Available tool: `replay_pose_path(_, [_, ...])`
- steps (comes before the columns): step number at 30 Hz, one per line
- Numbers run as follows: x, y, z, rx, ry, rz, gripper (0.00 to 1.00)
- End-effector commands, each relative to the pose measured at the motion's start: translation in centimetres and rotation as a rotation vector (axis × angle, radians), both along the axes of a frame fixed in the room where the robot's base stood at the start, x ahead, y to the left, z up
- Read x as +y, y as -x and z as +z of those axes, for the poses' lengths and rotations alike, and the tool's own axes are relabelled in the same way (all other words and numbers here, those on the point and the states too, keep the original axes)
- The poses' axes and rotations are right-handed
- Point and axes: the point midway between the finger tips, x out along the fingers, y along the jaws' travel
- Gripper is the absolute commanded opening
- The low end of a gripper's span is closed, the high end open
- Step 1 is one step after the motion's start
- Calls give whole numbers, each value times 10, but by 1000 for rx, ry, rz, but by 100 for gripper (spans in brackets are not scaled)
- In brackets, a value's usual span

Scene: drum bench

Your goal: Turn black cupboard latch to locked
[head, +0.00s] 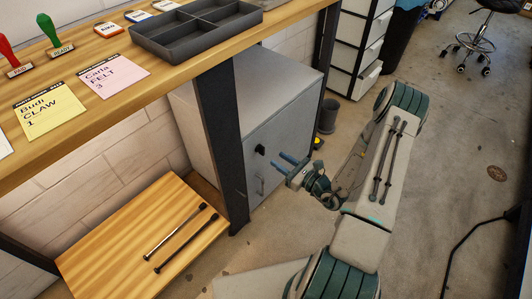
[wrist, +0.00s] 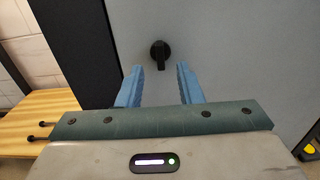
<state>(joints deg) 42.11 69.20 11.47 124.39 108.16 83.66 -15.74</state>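The black cupboard latch (head: 260,150) is a small dark knob on the grey cupboard door (head: 286,140) under the bench. In the wrist view the latch (wrist: 160,54) shows a round base with a grip bar pointing down, roughly upright. My gripper (head: 284,158) has blue fingers pointing at the door, close to the latch. In the wrist view my gripper (wrist: 158,68) is open, its fingers on either side below the latch with a gap between them. The fingers appear apart from the latch. No lock markings can be read.
A dark bench leg (head: 221,140) stands left of the cupboard. A door handle (head: 260,186) sits below the latch. A low wooden shelf (head: 110,250) holds two dark-tipped sticks. A bin (head: 328,116) stands behind the cupboard. Open floor lies to the right.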

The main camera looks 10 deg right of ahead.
Motion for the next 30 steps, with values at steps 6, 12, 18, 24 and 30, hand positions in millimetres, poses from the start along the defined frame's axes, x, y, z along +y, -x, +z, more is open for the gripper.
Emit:
replay_pose_path(6, [27,-35,-1,-2,0,3,33])
replay_pose_path(12, [39,-54,-1,-2,1,1,33])
replay_pose_path(18, [43,-58,0,-1,1,1,33])
replay_pose_path(24, [43,-58,0,0,0,1,27])
replay_pose_path(30, [42,-58,0,0,0,1,0])
